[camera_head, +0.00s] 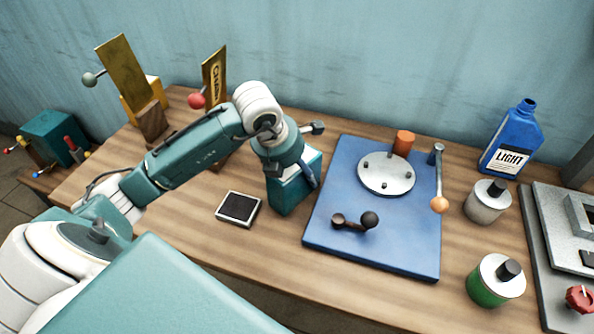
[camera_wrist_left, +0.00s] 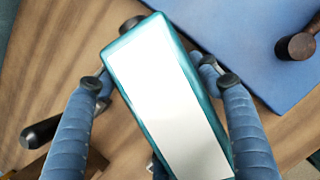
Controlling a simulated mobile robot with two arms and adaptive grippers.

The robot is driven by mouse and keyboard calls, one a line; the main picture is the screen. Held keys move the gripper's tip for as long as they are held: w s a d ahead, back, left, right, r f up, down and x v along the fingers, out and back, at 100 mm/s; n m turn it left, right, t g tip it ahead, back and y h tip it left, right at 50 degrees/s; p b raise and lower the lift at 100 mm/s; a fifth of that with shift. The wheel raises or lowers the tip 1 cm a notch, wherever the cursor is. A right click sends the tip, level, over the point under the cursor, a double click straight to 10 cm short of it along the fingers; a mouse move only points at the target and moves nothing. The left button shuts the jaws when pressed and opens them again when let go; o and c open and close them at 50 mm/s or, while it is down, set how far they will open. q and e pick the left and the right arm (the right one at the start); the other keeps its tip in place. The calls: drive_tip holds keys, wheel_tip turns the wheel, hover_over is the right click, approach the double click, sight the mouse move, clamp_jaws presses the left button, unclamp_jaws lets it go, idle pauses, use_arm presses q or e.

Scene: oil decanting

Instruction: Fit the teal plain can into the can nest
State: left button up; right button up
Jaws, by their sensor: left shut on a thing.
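The teal plain can (camera_head: 287,193) is a teal box with a pale top, between the small tray and the blue board. My left gripper (camera_head: 296,160) comes down over it and is shut on it. In the left wrist view the can (camera_wrist_left: 165,90) stands large between the two blue fingers (camera_wrist_left: 155,82), its pale face towards the camera. I cannot tell whether its base touches the table. A small square tray with a pale rim and dark inside (camera_head: 238,209), which looks like the can nest, lies empty just left of the can. My right gripper is not in view.
Right of the can is a blue board (camera_head: 325,230) with a pegged disc (camera_head: 386,173) and knobbed levers (camera_head: 439,204). Further right are two jars (camera_head: 497,281), a blue oil bottle (camera_head: 513,137) and a grey fixture (camera_head: 560,235). Upright plates (camera_head: 122,70) stand back left. Front table is clear.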

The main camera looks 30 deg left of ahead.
use_arm(q)
drive_tip(key=o, duration=1.9)
drive_tip(key=shift+c, duration=0.2)
